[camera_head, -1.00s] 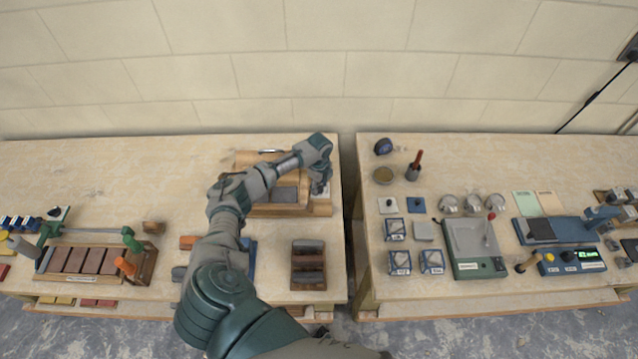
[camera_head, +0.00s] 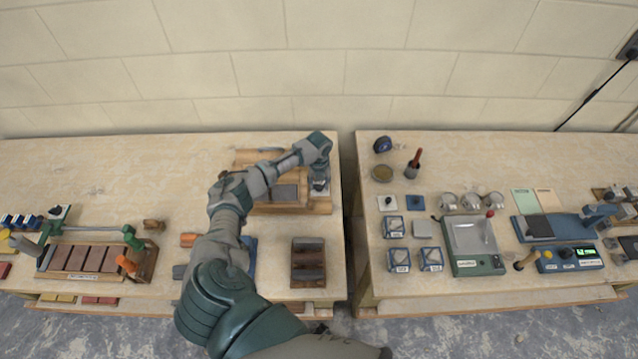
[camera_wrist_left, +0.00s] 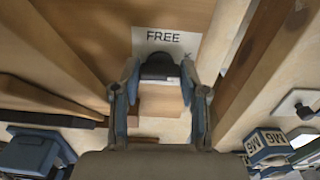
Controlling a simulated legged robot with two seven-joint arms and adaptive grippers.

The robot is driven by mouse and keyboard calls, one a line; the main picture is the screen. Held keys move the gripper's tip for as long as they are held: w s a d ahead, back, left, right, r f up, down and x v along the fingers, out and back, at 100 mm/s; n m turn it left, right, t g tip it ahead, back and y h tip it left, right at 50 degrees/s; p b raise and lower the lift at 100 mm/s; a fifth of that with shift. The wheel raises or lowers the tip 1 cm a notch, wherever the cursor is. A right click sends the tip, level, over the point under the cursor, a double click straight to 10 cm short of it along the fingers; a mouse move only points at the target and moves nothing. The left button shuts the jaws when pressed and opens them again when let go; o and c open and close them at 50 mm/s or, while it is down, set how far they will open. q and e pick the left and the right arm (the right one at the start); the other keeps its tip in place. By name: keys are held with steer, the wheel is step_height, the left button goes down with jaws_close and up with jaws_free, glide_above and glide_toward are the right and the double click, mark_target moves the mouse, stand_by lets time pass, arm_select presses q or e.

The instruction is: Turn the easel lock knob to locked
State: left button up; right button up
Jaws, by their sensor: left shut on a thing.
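The wooden easel (camera_head: 290,207) stands near the right end of the left table. My left arm reaches over it, and my left gripper (camera_head: 319,186) points down at its right side. In the left wrist view a dark round knob (camera_wrist_left: 159,69) sits between the fingers of my left gripper (camera_wrist_left: 160,92), which is shut on it. A white label reading "FREE" (camera_wrist_left: 166,40) shows just beyond the knob. The knob's pointer is hidden, so I cannot tell its setting from it. My right gripper is not in view.
A rack with dark blocks (camera_head: 308,262) stands in front of the easel. A gap separates the left table from the right table (camera_head: 400,290), which holds blue-white boxes (camera_head: 400,259) and a scale (camera_head: 472,245).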

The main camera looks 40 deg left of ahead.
arm_select(q)
steer(key=shift+w+a+r+m, duration=0.1)
steer(key=shift+w+r+m, duration=0.1)
steer(key=shift+m, duration=0.2)
steer(key=o, duration=1.1)
steer(key=shift+o, duration=0.2)
step_height(320, 180, up, 7)
steer(key=shift+f, duration=0.2)
steer(key=shift+r, duration=0.4)
steer(key=shift+d, duration=0.2)
